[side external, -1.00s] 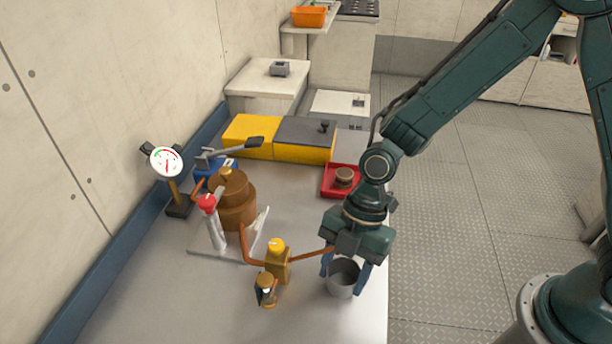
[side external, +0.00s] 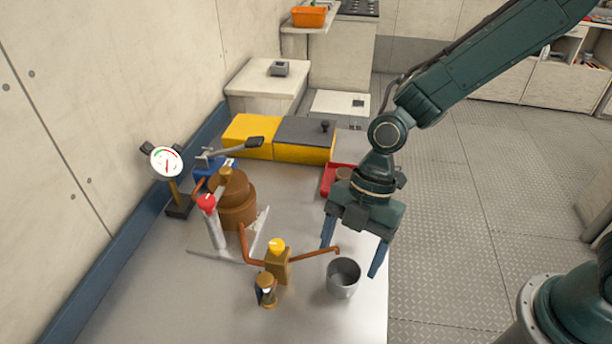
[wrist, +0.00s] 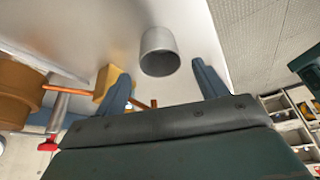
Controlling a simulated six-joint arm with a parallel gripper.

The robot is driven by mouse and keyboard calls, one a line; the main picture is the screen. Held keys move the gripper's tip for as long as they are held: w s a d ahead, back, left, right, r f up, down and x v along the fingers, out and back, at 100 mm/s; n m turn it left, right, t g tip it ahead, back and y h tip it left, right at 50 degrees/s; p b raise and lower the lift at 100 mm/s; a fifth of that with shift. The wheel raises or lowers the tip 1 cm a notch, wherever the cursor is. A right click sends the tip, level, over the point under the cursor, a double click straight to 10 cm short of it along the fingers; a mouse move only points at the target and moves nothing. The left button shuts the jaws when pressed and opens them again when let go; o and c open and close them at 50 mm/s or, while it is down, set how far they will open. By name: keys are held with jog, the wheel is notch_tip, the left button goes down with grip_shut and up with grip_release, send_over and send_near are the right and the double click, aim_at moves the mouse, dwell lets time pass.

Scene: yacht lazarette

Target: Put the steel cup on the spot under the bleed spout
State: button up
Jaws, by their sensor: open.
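The steel cup (side external: 343,278) stands upright on the bench near its right edge, and it also shows in the wrist view (wrist: 159,52). The bleed spout (side external: 322,253) is a thin copper pipe running right from the brass valve block with a yellow cap (side external: 277,262). Its tip ends at the cup's upper left rim in the side view; I cannot tell whether it is exactly over the opening. My gripper (side external: 352,262) is open and empty above the cup, its blue fingers spread wide and apart from it. In the wrist view the cup lies beyond the fingertips. No marked spot shows; the cup may hide it.
A brown copper-coloured housing (side external: 233,203), a red-capped post (side external: 213,222) and a dial gauge (side external: 166,162) stand to the left. A red tray (side external: 331,180) lies behind my gripper. The bench front (side external: 190,305) is clear; its right edge is close to the cup.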

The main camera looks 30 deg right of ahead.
jog(key=v, duration=0.7)
jog(key=shift+r, duration=0.3)
jog(key=shift+d, duration=0.1)
jog(key=s+d+r+m+t+h, duration=0.1)
jog(key=s+d+r+m+t, duration=0.1)
jog(key=s+d+r+m, duration=0.2)
jog(key=s+d+r+m+t+h, duration=0.1)
jog(key=s+d+r+m+t, duration=0.2)
jog(key=d+m, duration=0.6)
jog(key=s+d+r+m+t+h, duration=0.2)
jog(key=s+d+r+m, duration=0.3)
jog(key=m, duration=0.4)
jog(key=shift+s+d+m, duration=0.3)
jog(key=shift+s+d, duration=0.35)
jog(key=shift+d, duration=0.05)
jog(key=shift+r, duration=0.1)
